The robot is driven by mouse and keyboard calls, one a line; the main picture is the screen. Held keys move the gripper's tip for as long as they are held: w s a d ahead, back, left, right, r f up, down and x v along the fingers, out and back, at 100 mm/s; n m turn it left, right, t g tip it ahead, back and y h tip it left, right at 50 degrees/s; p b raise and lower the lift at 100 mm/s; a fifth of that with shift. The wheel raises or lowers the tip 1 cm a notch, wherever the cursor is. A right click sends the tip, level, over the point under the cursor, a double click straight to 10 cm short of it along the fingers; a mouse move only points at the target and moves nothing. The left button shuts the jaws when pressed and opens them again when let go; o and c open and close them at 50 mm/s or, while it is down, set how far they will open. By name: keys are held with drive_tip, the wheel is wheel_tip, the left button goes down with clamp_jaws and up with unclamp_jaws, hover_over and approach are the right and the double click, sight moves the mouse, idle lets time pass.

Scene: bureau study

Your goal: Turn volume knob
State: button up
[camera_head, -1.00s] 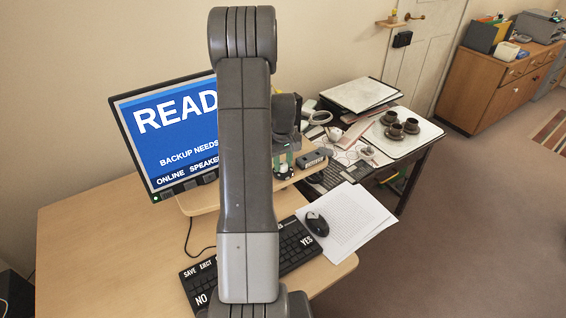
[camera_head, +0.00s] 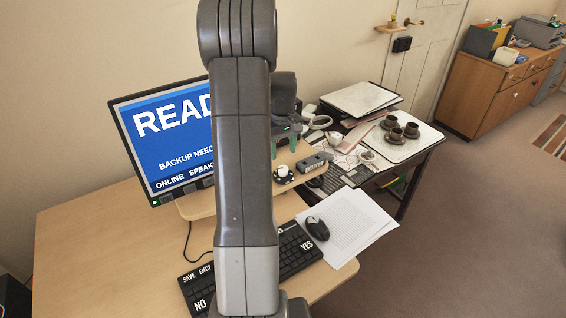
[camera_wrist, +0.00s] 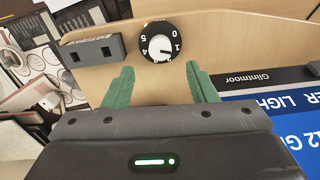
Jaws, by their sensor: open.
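The volume knob (camera_head: 283,173) is a small white knob on a round black dial at the right end of the wooden shelf. In the wrist view, the knob (camera_wrist: 160,46) has white numbers from 0 to 5 around it; its exact setting is hard to read. My gripper (camera_head: 282,146) is open and empty above the knob, with its green fingers apart from it. In the wrist view, the gripper (camera_wrist: 159,72) has one finger to each side, with the knob just beyond the tips. My arm hides part of the monitor (camera_head: 166,135) and shelf.
A grey box with two dark sockets (camera_head: 314,163) sits right beside the knob. A keyboard (camera_head: 297,250), mouse (camera_head: 317,229) and papers (camera_head: 350,224) lie below. A side table holds several brown cups (camera_head: 391,122). The desk's left part is clear.

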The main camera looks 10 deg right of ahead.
sight(283, 168)
wheel_tip(283, 168, up, 6)
drive_tip(key=shift+r, duration=0.25)
drive_tip(key=shift+f, duration=0.1)
wheel_tip(283, 168, down, 14)
drive_tip(key=shift+r+p, duration=0.15)
drive_tip(key=shift+p, duration=0.3)
idle(0.3)
